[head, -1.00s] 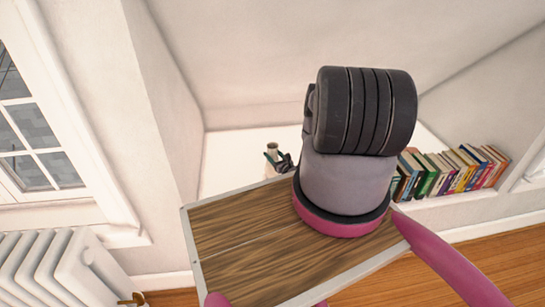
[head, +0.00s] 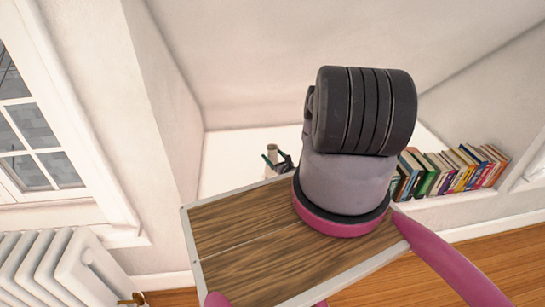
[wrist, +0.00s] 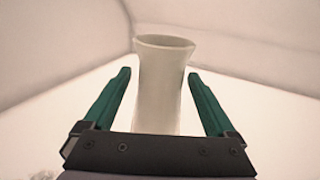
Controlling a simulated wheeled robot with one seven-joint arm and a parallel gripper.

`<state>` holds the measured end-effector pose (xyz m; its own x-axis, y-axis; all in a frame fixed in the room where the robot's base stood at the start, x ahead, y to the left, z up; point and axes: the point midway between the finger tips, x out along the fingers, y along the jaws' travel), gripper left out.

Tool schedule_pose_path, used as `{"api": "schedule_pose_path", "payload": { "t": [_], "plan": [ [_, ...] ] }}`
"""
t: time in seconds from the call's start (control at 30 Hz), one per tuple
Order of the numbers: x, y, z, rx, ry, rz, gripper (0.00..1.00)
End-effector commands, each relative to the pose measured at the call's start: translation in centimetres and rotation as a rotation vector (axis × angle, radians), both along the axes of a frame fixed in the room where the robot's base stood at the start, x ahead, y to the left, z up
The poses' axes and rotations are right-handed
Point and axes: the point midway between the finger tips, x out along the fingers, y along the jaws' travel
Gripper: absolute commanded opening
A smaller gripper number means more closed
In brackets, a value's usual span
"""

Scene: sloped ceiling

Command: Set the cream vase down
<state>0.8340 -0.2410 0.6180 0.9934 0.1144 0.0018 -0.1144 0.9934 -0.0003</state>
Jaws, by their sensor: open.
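The cream vase (wrist: 160,85) stands upright on the white ledge in the wrist view. It lies between the two green fingers of my gripper (wrist: 158,75), with a gap on each side. My gripper is open and does not touch the vase at its sides. In the head view the vase (head: 271,149) is small and partly hidden by my gripper (head: 276,158).
The white ledge (head: 235,155) is an alcove under the sloped ceiling. A row of books (head: 452,170) stands on its right. A white radiator (head: 65,265) and a window (head: 35,130) are at the left. The ledge left of the vase is clear.

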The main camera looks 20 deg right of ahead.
Motion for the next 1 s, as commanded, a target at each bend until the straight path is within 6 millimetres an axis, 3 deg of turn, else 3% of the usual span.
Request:
{"api": "schedule_pose_path", "payload": {
  "t": [0.3, 0.5, 0.7, 1.0],
  "plan": [
    [-6.6, -0.9, -0.2, 0.004, 0.006, -0.005, 0.91],
    [-10.0, -1.3, -0.1, 0.003, 0.003, -0.005, 0.91],
    [-11.5, -1.3, -0.1, 0.002, 0.002, -0.003, 0.91],
    [-11.6, -1.3, -0.1, 0.002, 0.002, -0.002, 0.91]
  ]
}}
